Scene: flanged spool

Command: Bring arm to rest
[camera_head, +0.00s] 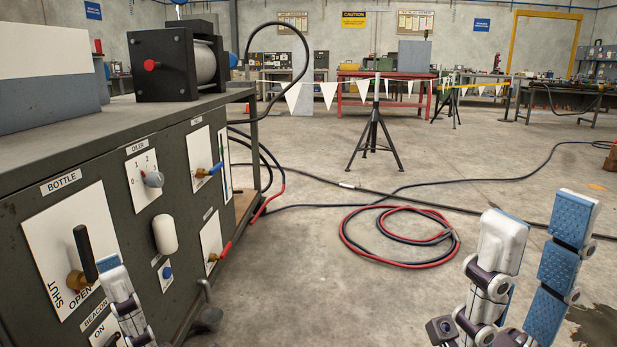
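My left gripper (122,300) shows only partly at the lower left, in front of the dark cabinet's panel and close to the black BOTTLE valve handle (85,252). Its blue-padded fingertip overlaps the panel near the handle's lower end; I cannot tell whether it touches. The rest of this gripper is hidden or out of frame. My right gripper (535,225) is raised at the lower right over the open floor. Its fingers point up and stand apart, with blue pads showing and nothing between them.
The cabinet (120,135) fills the left side, carrying a grey spool in a black frame (168,65), switches and valves. A red and black hose coil (400,237) lies on the floor. A black stand (375,130) holds a flag line.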

